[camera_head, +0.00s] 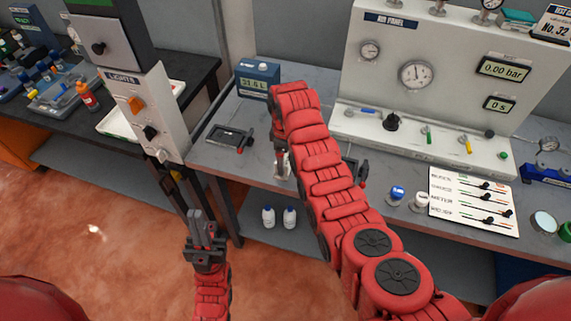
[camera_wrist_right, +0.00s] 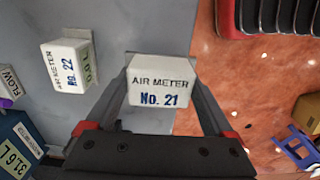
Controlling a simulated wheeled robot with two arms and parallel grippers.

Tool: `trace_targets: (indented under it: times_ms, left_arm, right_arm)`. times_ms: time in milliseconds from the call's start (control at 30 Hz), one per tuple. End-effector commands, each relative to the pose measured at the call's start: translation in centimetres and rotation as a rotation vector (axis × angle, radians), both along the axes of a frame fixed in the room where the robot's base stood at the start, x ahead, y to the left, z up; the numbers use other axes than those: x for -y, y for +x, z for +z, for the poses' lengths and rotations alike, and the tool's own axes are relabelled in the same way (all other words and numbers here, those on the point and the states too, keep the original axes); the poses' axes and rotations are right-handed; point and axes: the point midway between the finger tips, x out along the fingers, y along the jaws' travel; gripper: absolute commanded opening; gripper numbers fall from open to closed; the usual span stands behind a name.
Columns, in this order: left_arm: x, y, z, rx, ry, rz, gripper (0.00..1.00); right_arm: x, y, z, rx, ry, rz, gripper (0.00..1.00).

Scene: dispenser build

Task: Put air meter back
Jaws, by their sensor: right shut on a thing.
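The air meter marked No. 21 (camera_wrist_right: 160,82) is a small white box. In the right wrist view it sits between the fingers of my right gripper (camera_wrist_right: 161,85), which is shut on it. In the head view my right gripper (camera_head: 281,152) points down at the near edge of the grey bench (camera_head: 325,78), with a small pale part of the meter (camera_head: 282,168) showing below it. A second white box, air meter No. 22 (camera_wrist_right: 66,68), stands to the left in the wrist view. My left gripper (camera_head: 204,232) is empty, low in front of the bench; its finger gap is unclear.
A blue meter reading 31.6 L (camera_head: 258,78) stands at the bench's back left. A dark fixture with a red handle (camera_head: 231,138) lies left of my right gripper. The gauge panel (camera_head: 430,75) fills the back. White bottles (camera_head: 289,217) stand on the lower shelf.

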Motion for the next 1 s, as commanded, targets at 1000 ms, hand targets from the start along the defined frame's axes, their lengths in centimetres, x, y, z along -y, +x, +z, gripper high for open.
trace_targets:
  times_ms: [1000]
  left_arm:
    - [0.0, 0.0, -7.0, 0.000, 0.000, 0.000, 0.00]
  right_arm:
    - [0.1, 2.7, -3.8, 0.001, 0.001, 0.001, 0.00]
